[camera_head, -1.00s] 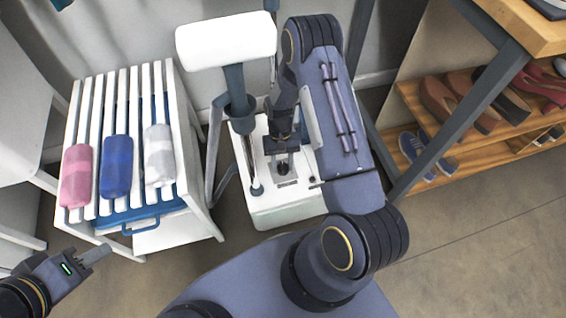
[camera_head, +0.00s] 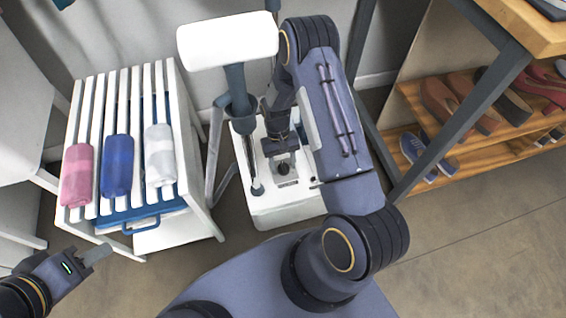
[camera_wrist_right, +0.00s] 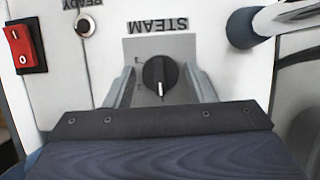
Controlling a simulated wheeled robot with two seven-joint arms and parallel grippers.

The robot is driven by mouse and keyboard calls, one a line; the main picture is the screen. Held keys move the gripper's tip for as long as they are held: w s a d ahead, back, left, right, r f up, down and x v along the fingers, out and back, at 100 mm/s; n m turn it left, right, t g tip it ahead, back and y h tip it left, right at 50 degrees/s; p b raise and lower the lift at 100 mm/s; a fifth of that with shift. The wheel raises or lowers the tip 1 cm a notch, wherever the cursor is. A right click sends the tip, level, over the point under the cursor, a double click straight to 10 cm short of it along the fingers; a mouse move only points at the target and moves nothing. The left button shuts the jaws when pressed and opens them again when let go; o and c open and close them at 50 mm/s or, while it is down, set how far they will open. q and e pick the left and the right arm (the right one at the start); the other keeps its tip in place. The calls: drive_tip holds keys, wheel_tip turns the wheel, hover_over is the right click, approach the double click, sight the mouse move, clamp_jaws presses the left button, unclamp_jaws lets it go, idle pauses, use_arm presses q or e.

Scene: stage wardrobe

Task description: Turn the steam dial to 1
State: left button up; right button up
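The steam dial (camera_wrist_right: 160,75) is a round black knob on a grey plate marked STEAM, upside down in the right wrist view. A white pointer line on it runs toward the picture's bottom. My right gripper (camera_wrist_right: 162,88) is open, with one finger on each side of the dial and gaps between. In the head view, the white steamer base (camera_head: 291,207) stands on the floor, and my right gripper (camera_head: 286,168) is over its top. The dial is hidden or too small to tell there. My left gripper (camera_head: 97,254) is at the lower left, away from the steamer; its finger gap cannot be made out.
Beside the dial are a red switch (camera_wrist_right: 19,47) and a READY light (camera_wrist_right: 85,26). A steamer pole with a white head (camera_head: 228,40) rises at the left of the base. A slatted white rack (camera_head: 88,208) with rolled cloths stands left, a wooden shoe shelf (camera_head: 480,158) right.

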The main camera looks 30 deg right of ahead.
drive_tip(key=shift+o, duration=0.6)
drive_tip(key=p+v, duration=0.2)
drive_tip(key=v, duration=0.5)
drive_tip(key=shift+w+r, duration=0.2)
drive_tip(key=shift+r, duration=0.15)
